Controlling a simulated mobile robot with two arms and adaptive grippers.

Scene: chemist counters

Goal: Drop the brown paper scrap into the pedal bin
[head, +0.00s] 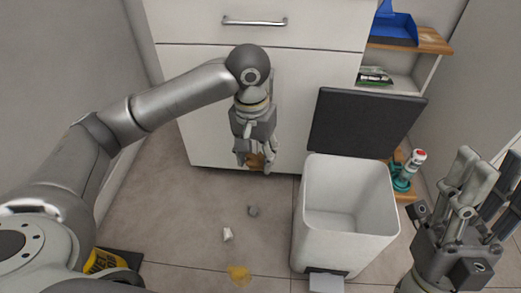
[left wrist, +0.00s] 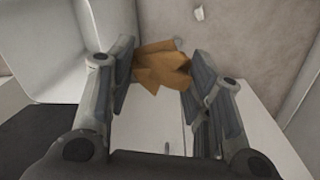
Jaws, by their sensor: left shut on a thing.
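The brown paper scrap (left wrist: 160,66) is between the fingers of my left gripper (left wrist: 162,75), which is shut on it. In the head view the scrap (head: 256,161) shows low between the fingertips of the left gripper (head: 255,163), in front of the white drawer unit and left of the bin. The white pedal bin (head: 311,225) stands on the floor with its dark lid (head: 365,121) raised. Its inside looks empty. My right gripper (head: 484,192) is at the right, with its fingers apart and nothing between them.
A crumpled white scrap (head: 227,234), a grey scrap (head: 252,210) and a yellow scrap (head: 238,274) lie on the floor. The drawer unit (head: 213,100) stands behind. A teal bottle (head: 405,172) is on a low shelf right of the bin. A yellow sign (head: 104,262) lies lower left.

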